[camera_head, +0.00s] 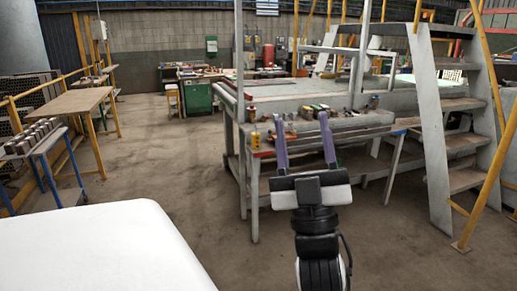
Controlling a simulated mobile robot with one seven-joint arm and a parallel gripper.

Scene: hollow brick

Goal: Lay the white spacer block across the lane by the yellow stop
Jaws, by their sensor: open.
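My gripper (302,119) is in the middle of the view, its two purple fingers spread apart and pointing away from me, with nothing seen between them. Behind it stands a long grey workbench (352,131) with small items along its front shelf. A small yellow object (255,138) stands at the left front of that bench; I cannot tell whether it is the yellow stop. I cannot make out the white spacer block or the lane.
A blue-legged table (36,150) with several grey blocks (33,132) stands at the left, near a brown-topped table (77,101). Grey steps (434,130) with yellow rails stand at the right. The floor (165,160) between left tables and bench is clear.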

